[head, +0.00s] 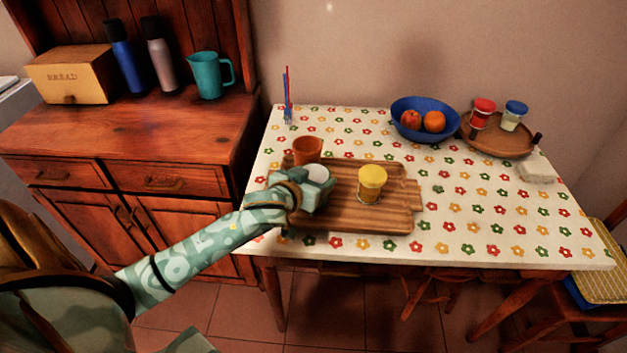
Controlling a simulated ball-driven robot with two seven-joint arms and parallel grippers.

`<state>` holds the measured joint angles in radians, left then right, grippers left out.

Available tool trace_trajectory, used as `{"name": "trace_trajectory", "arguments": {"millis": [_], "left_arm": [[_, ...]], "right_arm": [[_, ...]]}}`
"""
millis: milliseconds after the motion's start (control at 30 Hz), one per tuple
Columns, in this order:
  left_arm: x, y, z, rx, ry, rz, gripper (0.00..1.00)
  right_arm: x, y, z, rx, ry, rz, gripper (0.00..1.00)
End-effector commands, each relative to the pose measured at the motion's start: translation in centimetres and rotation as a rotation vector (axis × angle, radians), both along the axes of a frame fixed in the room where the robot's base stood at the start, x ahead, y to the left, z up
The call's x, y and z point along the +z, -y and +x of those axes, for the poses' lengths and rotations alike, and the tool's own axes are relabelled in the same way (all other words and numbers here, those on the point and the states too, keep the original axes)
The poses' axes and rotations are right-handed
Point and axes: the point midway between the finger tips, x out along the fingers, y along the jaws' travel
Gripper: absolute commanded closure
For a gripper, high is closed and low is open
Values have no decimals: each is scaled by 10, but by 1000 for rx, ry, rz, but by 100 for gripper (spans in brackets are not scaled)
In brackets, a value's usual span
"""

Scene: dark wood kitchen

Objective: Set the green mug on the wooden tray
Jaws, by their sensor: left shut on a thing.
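The wooden tray (340,219) lies on the table near its front left. My left gripper (315,186) is over the left part of the tray. It is shut on what looks like the green mug (317,173); only a pale round top shows clearly, and the gripper hides most of the rest. I cannot tell whether the mug touches the tray. An orange-brown mug (307,150) stands just behind the gripper, at the tray's back left. A yellow-topped jar (371,183) stands on the tray to the right of the gripper. My right gripper is not in view.
A blue bowl of fruit (425,135) and a round wooden tray (497,143) with red and blue jars stand at the back right. A teal jug (208,76), bottles and a bread box (70,74) stand on the sideboard. The tablecloth's front right is clear.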

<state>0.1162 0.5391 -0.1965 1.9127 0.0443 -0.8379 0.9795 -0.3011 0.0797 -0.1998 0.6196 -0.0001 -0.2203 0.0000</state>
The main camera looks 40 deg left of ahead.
Motion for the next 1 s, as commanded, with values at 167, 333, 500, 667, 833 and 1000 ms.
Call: {"name": "trace_trajectory", "arguments": {"millis": [167,333,500,667,833,1000], "left_arm": [[1,0,0,0,2,0,63],[-1,0,0,0,1,1,9],[-1,0,0,0,1,1,9],[4,1,-1,-1,1,0,9],[19,5,-30,0,1,-2,9],[34,10,-69,0,1,-3,9]], "right_arm": [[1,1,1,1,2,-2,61],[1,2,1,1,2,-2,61],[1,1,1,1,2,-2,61],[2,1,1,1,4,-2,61],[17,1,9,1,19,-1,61],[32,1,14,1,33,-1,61]]}}
